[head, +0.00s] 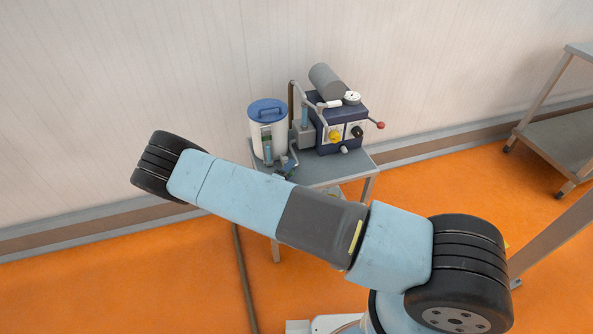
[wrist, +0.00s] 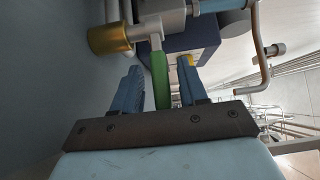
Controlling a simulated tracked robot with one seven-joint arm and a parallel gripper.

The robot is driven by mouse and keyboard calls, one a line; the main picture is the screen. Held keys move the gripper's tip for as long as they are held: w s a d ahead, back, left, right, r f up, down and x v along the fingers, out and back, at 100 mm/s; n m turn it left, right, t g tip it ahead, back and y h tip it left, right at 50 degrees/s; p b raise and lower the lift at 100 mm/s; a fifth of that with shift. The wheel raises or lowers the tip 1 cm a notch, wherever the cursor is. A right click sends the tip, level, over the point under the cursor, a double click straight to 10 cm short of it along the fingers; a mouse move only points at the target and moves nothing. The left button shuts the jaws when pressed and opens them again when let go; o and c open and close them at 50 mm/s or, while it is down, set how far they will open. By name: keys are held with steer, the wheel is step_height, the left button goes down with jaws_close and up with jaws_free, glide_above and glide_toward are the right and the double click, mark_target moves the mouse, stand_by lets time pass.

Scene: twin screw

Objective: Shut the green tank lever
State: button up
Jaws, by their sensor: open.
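The green lever (wrist: 160,78) shows in the wrist view as a long green bar below a grey metal pipe fitting. My gripper (wrist: 161,70) is open, with one blue finger on each side of the lever. The lever lies between the fingers, and a gap shows on both sides of it. A brass-coloured cylinder (wrist: 108,40) sits left of the lever on the same pipework. In the head view the white tank (head: 266,138) with a blue lid stands on a small grey table.
The dark blue machine (head: 340,128) with a grey cylinder and a red-knobbed handle (head: 379,125) stands right of the tank on the table (head: 325,176). A bent metal pipe (wrist: 262,65) is right of the fingers. A metal shelf (head: 560,138) stands far right.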

jaws_close()
stand_by(0.4)
